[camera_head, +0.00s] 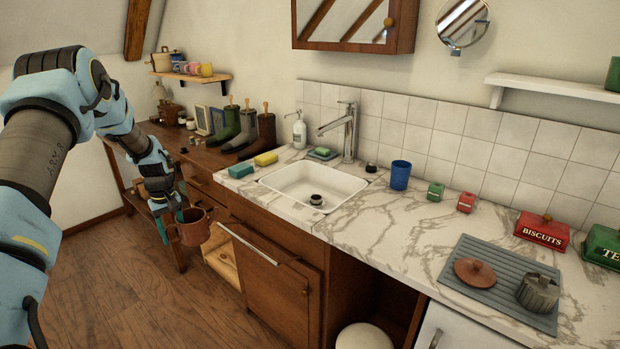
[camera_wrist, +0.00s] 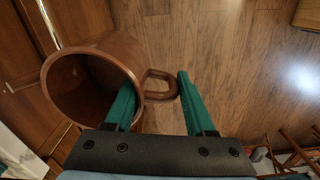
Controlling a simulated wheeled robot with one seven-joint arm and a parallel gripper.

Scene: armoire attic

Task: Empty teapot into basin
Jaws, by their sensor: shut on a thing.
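The brown teapot (camera_head: 192,232) hangs at my gripper (camera_head: 176,214) in front of the counter, left of the basin and lower than it. In the wrist view the teapot (camera_wrist: 95,48) has its open mouth showing, and its handle (camera_wrist: 160,97) lies between the green fingers of my gripper (camera_wrist: 154,80). The left finger overlaps the mouth; the right finger is beyond the handle. What is inside is too dark to tell. The white basin (camera_head: 285,178) is sunk in the marble counter under a chrome tap, with a small dark round piece (camera_head: 316,199) on its floor.
A yellow sponge (camera_head: 266,159) and a teal one (camera_head: 241,171) lie by the basin's left edge. A blue cup (camera_head: 400,175) stands right of it. A brown lid (camera_head: 474,271) lies on the grey drainer (camera_head: 490,295). An open cupboard door (camera_head: 222,262) is near the teapot.

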